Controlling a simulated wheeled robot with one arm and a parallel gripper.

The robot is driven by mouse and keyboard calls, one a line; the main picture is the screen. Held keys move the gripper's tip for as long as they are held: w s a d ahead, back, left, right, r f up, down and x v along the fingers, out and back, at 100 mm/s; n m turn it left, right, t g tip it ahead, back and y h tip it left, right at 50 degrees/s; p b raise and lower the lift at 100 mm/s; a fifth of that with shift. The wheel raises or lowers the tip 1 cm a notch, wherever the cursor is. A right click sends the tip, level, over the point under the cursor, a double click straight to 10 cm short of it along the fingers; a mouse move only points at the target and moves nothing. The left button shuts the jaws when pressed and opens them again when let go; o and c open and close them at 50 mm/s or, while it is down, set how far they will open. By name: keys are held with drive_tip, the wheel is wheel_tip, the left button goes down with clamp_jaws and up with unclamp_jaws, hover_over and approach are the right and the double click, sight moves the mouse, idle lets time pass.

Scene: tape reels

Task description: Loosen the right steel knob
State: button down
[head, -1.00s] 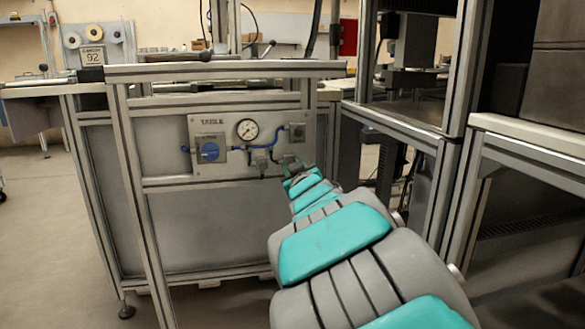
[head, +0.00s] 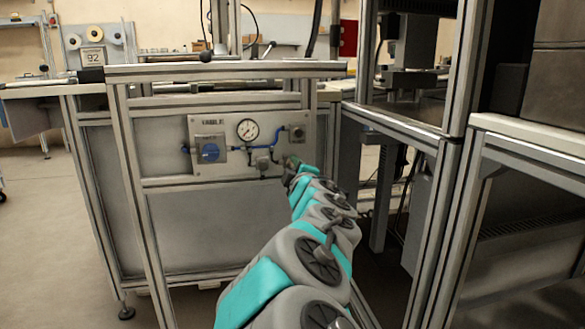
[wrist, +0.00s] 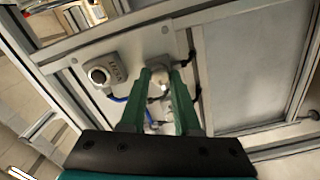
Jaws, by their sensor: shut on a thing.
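My gripper (wrist: 162,78) has its two green fingers on either side of a pale steel knob (wrist: 158,76) on the panel, shut on it. In the head view my gripper (head: 289,163) is at the lower right of the grey panel (head: 222,172), and it hides the right knob there. Another small steel knob (head: 262,162) shows to its left, below the gauge. How far the gripped knob has turned cannot be told.
Aluminium frame posts (head: 452,160) stand at the right. The floor at the left is clear.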

drive_tip(key=shift+n, duration=0.4)
drive_tip(key=c, duration=0.6)
unclamp_jaws()
